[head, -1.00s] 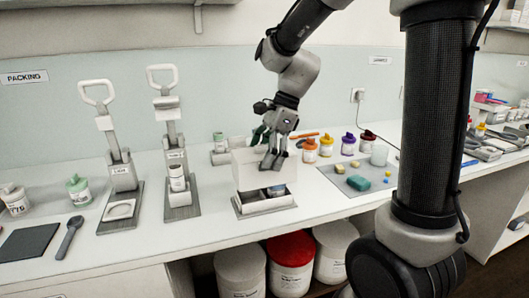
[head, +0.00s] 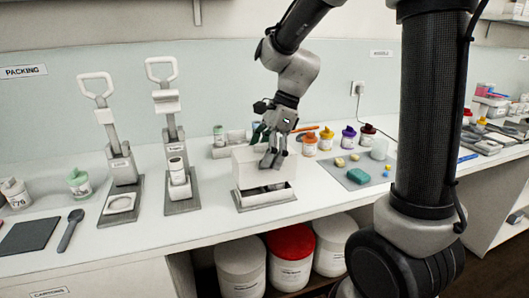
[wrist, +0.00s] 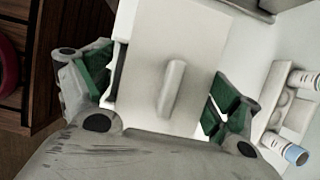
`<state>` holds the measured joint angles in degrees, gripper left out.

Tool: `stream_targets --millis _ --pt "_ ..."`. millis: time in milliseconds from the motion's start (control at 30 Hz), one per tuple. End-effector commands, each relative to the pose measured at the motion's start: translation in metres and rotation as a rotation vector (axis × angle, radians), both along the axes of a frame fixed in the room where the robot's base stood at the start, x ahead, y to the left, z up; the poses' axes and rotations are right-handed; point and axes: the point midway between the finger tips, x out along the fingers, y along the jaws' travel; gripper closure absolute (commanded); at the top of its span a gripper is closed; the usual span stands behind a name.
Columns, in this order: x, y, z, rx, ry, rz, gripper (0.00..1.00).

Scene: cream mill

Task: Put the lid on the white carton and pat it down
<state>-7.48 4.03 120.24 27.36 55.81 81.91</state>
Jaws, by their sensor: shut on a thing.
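The white carton (head: 266,201) is a low open box on a grey base plate at the middle of the counter. Dark gaps and parts of its contents show inside. The white lid (head: 250,170) is a tall, blank-sided piece above and behind the carton opening. My gripper (head: 272,160) is shut on the lid from above. In the wrist view the lid (wrist: 150,60) lies between the green finger pads, with a rounded ridge on its top. A dark gap shows along its left edge. Whether the lid touches the carton rim is unclear.
Several coloured-cap jars (head: 326,139) stand behind to the right, by a grey mat (head: 350,181) with small blocks. The counter front of the carton is clear.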

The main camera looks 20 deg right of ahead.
Motion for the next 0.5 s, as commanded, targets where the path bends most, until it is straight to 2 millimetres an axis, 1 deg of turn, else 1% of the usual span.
stream_targets --millis 500 --pt "0.0 0.0 -0.018 0.0 0.001 0.0 0.34"
